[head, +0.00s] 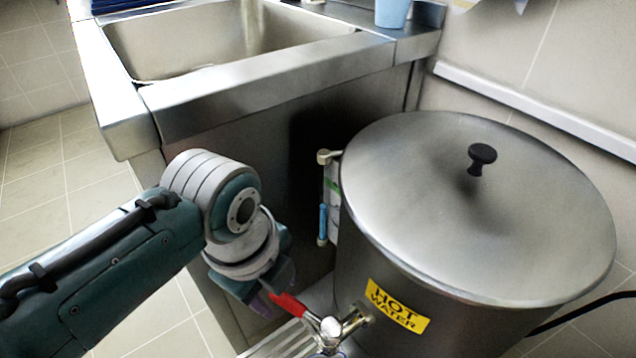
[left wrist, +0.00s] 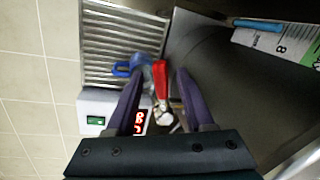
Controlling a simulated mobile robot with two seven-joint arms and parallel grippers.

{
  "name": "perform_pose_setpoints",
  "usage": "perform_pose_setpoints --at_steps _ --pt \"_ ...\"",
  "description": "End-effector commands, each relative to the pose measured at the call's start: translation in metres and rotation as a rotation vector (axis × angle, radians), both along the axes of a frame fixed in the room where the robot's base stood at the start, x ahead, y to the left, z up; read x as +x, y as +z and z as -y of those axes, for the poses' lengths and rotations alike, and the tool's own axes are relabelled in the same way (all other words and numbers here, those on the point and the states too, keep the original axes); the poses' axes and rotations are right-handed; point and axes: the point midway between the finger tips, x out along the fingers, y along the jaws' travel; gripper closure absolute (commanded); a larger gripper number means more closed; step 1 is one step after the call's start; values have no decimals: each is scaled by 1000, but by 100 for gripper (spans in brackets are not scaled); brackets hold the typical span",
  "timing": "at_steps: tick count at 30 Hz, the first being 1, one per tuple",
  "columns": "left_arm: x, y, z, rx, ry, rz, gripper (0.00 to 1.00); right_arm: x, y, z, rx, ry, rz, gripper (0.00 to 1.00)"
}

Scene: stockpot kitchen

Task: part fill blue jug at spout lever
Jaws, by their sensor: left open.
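The steel urn (head: 400,240) with a "HOT WATER" label has a tap (head: 345,325) with a red spout lever (head: 288,305). My left gripper (head: 268,300) is open at the lever. In the left wrist view the red lever (left wrist: 160,78) lies between the two purple fingers of my left gripper (left wrist: 158,84), with no clear contact. The blue jug (left wrist: 122,69) shows partly below the lever, on or over the slatted tray; its handle points left. Most of the jug is hidden by the fingers and lever, and its water level cannot be seen. My right gripper is out of view.
A slatted drip tray (head: 285,343) lies below the tap. A white box (left wrist: 95,105) with red digits sits beside it. A sight gauge (head: 323,210) with blue liquid stands on the urn's side. A sink (head: 200,40) and pale blue cup (head: 392,12) are behind.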

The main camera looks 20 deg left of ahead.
Motion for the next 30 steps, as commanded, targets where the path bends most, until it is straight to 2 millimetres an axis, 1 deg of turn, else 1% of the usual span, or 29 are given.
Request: perform_pose_setpoints --at_steps 1,3,11,25,30 --pt "1 -6 0 0 1 0 47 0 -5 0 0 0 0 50" --pt "2 -8 0 0 0 0 47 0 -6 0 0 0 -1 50" --pt "2 -8 0 0 0 1 47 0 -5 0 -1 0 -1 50" --pt "2 -8 0 0 0 1 99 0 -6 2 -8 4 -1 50" --pt "2 -8 0 1 0 0 100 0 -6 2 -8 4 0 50"
